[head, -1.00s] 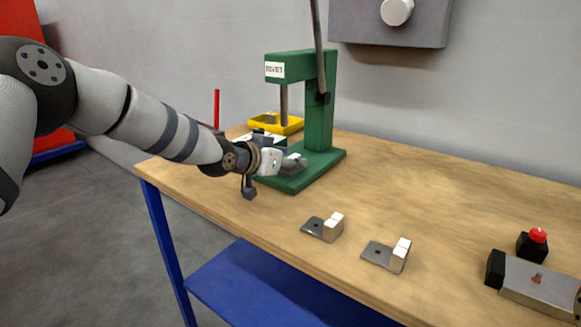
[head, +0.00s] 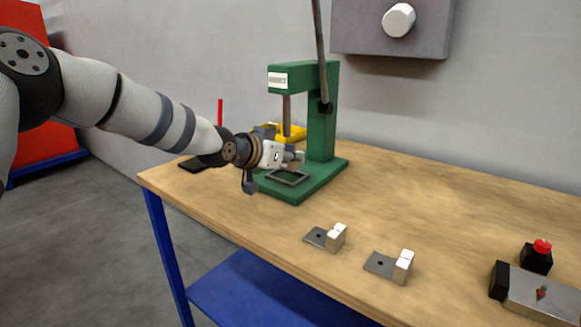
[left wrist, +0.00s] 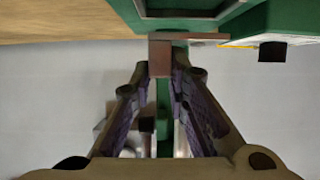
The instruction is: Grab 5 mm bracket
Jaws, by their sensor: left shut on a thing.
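My left gripper (head: 293,158) is over the base of the green rivet press (head: 320,125), shut on a small grey bracket (left wrist: 160,58). In the left wrist view the bracket shows as a brownish block between the fingertips, with a thin flat plate reaching to the right. Two similar brackets, each a grey plate with an upright light block, lie on the table: one nearer the press (head: 335,238) and one further right (head: 402,267). No size marking is readable on any of them. My right gripper is not in view.
A dark rectangular frame (head: 288,178) lies on the press base. A metal box (head: 543,296) and a red button (head: 541,247) are at the right. The middle of the wooden table (head: 440,205) is clear.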

